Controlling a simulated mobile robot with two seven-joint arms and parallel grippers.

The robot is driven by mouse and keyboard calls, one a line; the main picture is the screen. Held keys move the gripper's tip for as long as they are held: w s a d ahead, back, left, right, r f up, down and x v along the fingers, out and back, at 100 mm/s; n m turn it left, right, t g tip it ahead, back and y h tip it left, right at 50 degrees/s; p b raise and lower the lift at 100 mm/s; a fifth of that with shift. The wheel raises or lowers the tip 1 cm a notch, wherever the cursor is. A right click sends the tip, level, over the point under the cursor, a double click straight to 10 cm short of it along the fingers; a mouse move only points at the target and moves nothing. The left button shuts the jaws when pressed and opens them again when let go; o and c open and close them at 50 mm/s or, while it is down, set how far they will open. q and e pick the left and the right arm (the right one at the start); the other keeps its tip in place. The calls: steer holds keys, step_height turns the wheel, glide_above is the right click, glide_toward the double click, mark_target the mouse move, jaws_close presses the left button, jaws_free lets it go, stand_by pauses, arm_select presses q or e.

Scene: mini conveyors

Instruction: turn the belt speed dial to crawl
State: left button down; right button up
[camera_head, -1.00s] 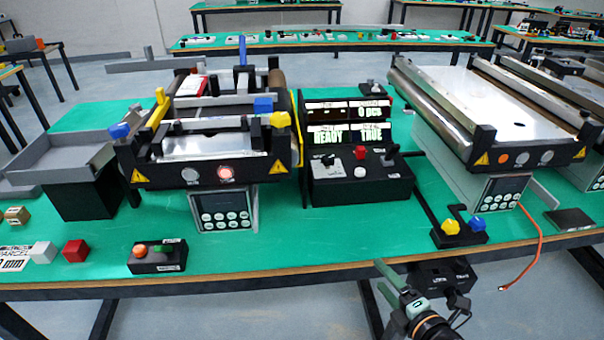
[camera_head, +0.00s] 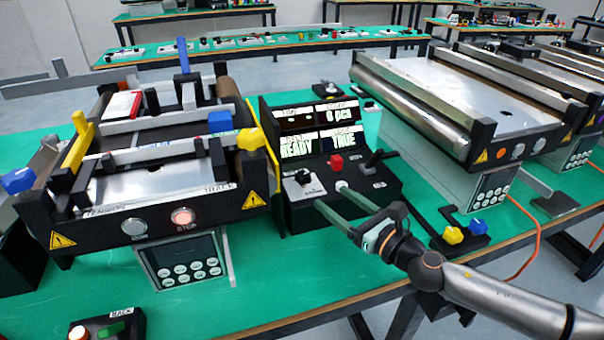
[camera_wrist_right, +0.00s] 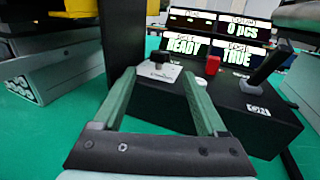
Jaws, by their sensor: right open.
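The belt speed dial (camera_head: 302,178) is a small black knob on a pale plate at the left of the black control box (camera_head: 330,207). In the right wrist view the dial (camera_wrist_right: 158,57) shows just beyond and between the fingertips. Its plate lettering is too small to read. My right gripper (camera_head: 330,196) is open and empty, its green fingers pointing at the front of the box. The fingers look apart from the knob, but the exact gap is hard to tell. My left gripper is out of view.
The box also carries a red button (camera_head: 336,163), a white button (camera_head: 341,185) and a black lever (camera_head: 374,159). Displays (camera_head: 318,128) reading READY and TRUE stand behind. Conveyors flank the box, left (camera_head: 150,190) and right (camera_head: 460,100). Green table (camera_head: 290,285) is clear in front.

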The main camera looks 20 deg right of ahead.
mark_target(309, 180)
steer(key=x, duration=1.1)
steer(key=shift+p, duration=0.35)
steer(key=shift+s, duration=0.1)
steer(key=shift+c, duration=0.2)
jaws_close()
